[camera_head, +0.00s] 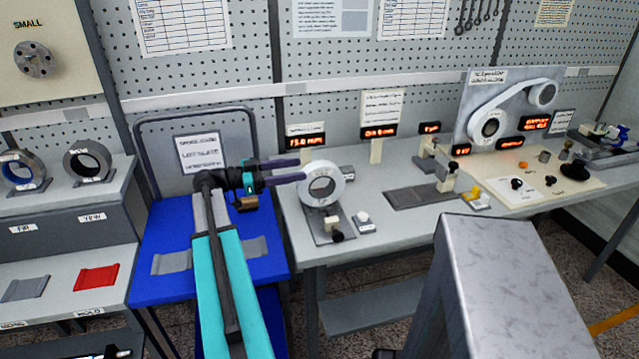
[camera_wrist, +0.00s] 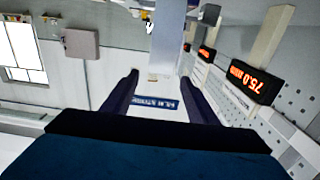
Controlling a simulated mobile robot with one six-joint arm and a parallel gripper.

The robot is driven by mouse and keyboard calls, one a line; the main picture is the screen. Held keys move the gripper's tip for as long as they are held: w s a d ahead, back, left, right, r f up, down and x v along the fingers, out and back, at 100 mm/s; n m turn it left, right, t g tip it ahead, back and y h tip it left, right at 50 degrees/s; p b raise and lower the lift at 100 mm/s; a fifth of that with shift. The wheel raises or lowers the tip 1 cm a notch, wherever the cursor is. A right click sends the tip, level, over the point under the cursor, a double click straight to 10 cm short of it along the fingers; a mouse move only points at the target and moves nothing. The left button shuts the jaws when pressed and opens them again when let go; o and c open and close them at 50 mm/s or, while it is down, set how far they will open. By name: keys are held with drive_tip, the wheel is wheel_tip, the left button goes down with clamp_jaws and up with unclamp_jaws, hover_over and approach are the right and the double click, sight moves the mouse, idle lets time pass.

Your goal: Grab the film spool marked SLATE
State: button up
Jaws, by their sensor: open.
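I cannot read SLATE on any spool.
The blue table (camera_head: 160,225) under my arm has a lettered card (camera_head: 197,152) and a frame rail behind it. Red-digit displays (camera_head: 305,141) stand on the bench, also in the wrist view (camera_wrist: 252,82). A winding machine (camera_head: 515,118) is at right.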

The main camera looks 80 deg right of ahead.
sight(310, 167)
drive_tip(key=shift+p+x, duration=0.3)
drive_tip(key=shift+x, duration=1.45)
drive_tip(key=shift+s, duration=0.1)
drive_tip(key=shift+p+x, duration=1.15)
drive_tip(key=shift+x, duration=1.35)
drive_tip(key=shift+f, duration=0.15)
clamp_jaws()
